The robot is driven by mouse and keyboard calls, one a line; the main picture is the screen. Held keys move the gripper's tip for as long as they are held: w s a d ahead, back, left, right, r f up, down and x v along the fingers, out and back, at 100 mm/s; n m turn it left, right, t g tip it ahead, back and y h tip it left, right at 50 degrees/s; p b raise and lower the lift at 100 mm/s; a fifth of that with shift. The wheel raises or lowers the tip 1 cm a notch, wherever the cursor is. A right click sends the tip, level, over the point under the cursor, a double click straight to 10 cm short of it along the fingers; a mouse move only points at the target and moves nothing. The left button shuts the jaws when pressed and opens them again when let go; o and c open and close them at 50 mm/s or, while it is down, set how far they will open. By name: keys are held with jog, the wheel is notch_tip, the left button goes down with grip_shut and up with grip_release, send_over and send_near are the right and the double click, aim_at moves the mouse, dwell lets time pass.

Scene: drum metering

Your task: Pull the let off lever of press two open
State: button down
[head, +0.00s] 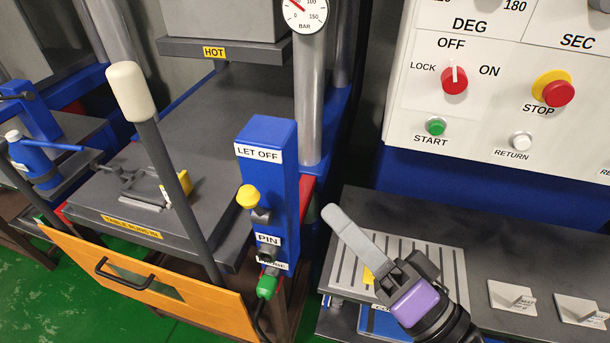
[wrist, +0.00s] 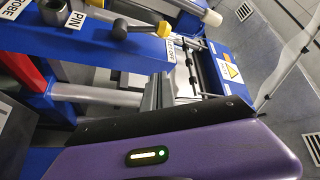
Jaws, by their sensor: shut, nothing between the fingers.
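The let off lever (head: 249,197) has a yellow knob and sits on the front of a blue post (head: 266,140) labelled LET OFF. In the wrist view the yellow knob (wrist: 118,29) shows on a dark arm lying along the blue post. No press number is readable. My gripper (head: 333,214) is to the right of the post, apart from the lever, with its pale fingers together and pointing up and left. Nothing is held.
A long white-capped handle (head: 131,92) rises left of the post. Below the knob are a PIN fitting and a green knob (head: 267,286). An orange guard (head: 140,285) is at lower left. A slotted plate (head: 440,262) lies under my gripper, with a control panel (head: 490,80) behind.

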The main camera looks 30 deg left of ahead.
aim_at(254, 208)
jog(key=g, duration=0.1)
jog(key=s, duration=0.1)
jog(key=s+n+g, duration=0.1)
jog(key=shift+s+a+f+g, duration=0.2)
jog(key=shift+s+a+g, duration=0.05)
jog(key=shift+g, duration=0.05)
jog(key=shift+y, duration=0.3)
jog(key=p+x, duration=0.2)
jog(key=x, duration=0.8)
jog(key=shift+p, duration=0.3)
jog(key=shift+f+b, duration=0.15)
jog(key=shift+b, duration=0.15)
